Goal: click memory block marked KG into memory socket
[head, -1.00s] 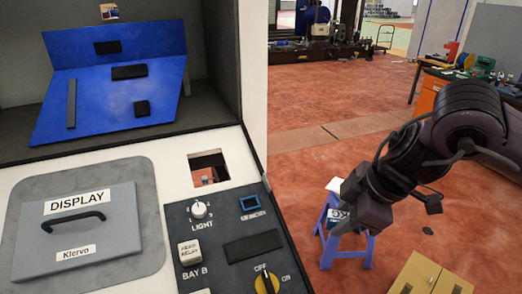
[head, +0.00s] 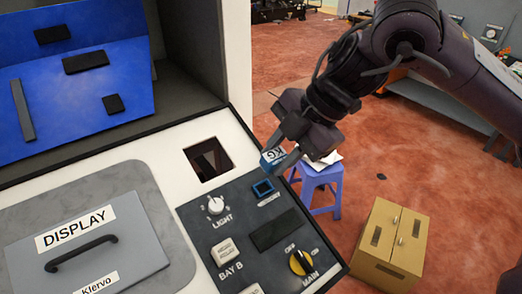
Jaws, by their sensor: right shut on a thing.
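The memory block (head: 272,158) is blue with a white face marked KG. My right gripper (head: 285,153) is shut on it and holds it at the panel's upper right edge, just above and a little right of the memory socket in the picture. The memory socket (head: 263,188) is a small blue-rimmed square on the dark control panel. The block appears apart from the socket, though the exact height gap is hard to tell. The socket's label below is too small to read. My left gripper is not in view.
The panel also carries the LIGHT knob (head: 216,205), the BAY B button (head: 226,252) and the yellow MAIN switch (head: 301,262). A square opening (head: 209,160) lies left of the socket. A blue stool (head: 322,188) and a cardboard box (head: 392,246) stand on the floor.

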